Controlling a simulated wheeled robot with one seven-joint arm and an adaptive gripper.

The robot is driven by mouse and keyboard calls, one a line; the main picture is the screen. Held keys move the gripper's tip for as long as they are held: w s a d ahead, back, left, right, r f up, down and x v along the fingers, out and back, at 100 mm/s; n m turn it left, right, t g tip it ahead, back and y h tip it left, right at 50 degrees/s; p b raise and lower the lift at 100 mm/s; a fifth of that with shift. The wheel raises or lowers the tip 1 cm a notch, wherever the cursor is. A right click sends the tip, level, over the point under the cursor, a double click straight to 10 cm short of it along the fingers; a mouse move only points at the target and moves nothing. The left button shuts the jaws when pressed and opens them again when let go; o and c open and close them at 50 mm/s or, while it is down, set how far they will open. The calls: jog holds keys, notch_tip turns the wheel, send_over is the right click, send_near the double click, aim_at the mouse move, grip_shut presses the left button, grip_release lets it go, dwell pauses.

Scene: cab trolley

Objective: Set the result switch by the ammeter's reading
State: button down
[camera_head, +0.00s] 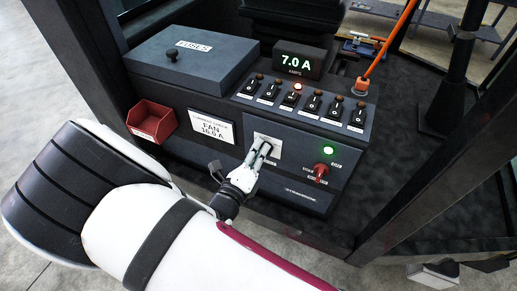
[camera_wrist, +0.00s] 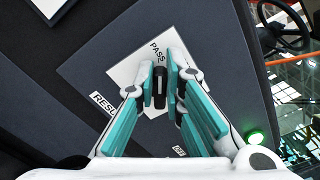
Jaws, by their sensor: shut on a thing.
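The ammeter (camera_head: 299,61) reads 7.0 A in green digits. A white card (camera_head: 212,127) on the panel front reads "FAN" with a current figure under it that looks like 16.0 A, though small. The result switch's white plate (camera_head: 275,152) is on the lower panel front; in the wrist view the plate (camera_wrist: 137,70) shows "PASS" at its upper end. The switch's black lever (camera_wrist: 160,84) stands between the fingers of my gripper (camera_wrist: 160,92), which is shut on it. My gripper (camera_head: 262,150) hides most of the switch in the head view. Which way the lever is set I cannot tell.
A row of toggle switches (camera_head: 294,99) runs below the ammeter; a red lamp (camera_head: 298,86) is lit above one. A green lamp (camera_head: 328,151) glows above a red knob (camera_head: 320,172). A fuse box (camera_head: 192,60), red bin (camera_head: 152,121) and orange lever (camera_head: 385,50) stand nearby.

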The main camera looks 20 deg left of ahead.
jog(key=shift+a+f+n, duration=0.1)
jog(key=shift+f+n, duration=0.05)
jog(key=shift+n, duration=0.35)
jog(key=c, duration=1.7)
grip_release()
jog(key=shift+s+a, duration=0.15)
jog(key=shift+s, duration=1.75)
jog(key=shift+s+a, duration=0.1)
jog(key=shift+s, duration=1.8)
